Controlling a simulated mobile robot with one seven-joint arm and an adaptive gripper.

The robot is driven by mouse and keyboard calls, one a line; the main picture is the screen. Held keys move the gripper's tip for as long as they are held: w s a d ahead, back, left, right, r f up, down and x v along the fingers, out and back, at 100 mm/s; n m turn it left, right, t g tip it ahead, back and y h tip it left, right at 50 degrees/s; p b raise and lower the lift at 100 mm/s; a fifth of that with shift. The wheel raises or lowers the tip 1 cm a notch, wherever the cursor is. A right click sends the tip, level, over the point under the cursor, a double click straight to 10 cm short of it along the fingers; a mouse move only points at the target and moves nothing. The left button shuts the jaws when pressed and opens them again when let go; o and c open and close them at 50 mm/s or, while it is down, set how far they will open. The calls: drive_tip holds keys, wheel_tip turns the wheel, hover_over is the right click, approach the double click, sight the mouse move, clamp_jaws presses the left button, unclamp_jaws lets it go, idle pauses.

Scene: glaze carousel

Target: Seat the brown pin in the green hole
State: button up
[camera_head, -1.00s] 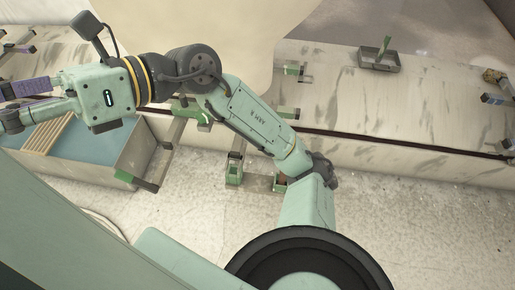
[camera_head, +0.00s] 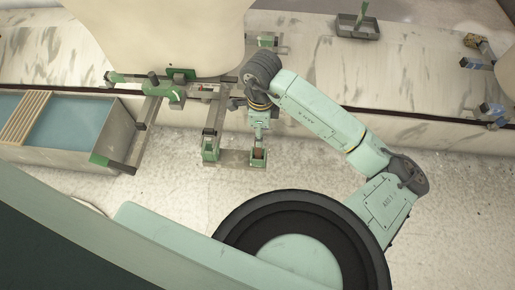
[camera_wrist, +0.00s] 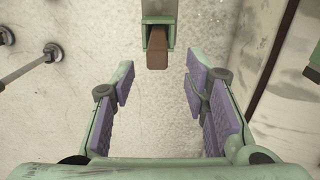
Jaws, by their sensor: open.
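The brown pin (camera_wrist: 157,47) stands in a green holder (camera_wrist: 148,20) at the top middle of the wrist view. In the head view the pin (camera_head: 258,153) is a small brown spot in the green holder at the right end of a grey bracket. My gripper (camera_wrist: 158,88) is open and empty, with its purple pads on either side of the gap and the pin just beyond the fingertips, not between them. In the head view my gripper (camera_head: 259,128) is small and points down at that holder. I cannot tell which green part has the hole.
Another green holder (camera_head: 210,148) stands at the bracket's left end. A green-and-grey frame (camera_head: 150,117) is to the left, beside a trough with blue liquid (camera_head: 70,125). A large pale rounded body (camera_head: 160,30) is behind. A grey tray (camera_head: 358,27) sits on the back bench.

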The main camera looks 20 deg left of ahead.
sight(258, 150)
wheel_tip(258, 150, down, 6)
drive_tip(key=p, duration=0.1)
drive_tip(key=shift+s+a+f, duration=0.15)
drive_tip(key=shift+s+a, duration=0.05)
drive_tip(key=shift+c, duration=0.6)
clamp_jaws()
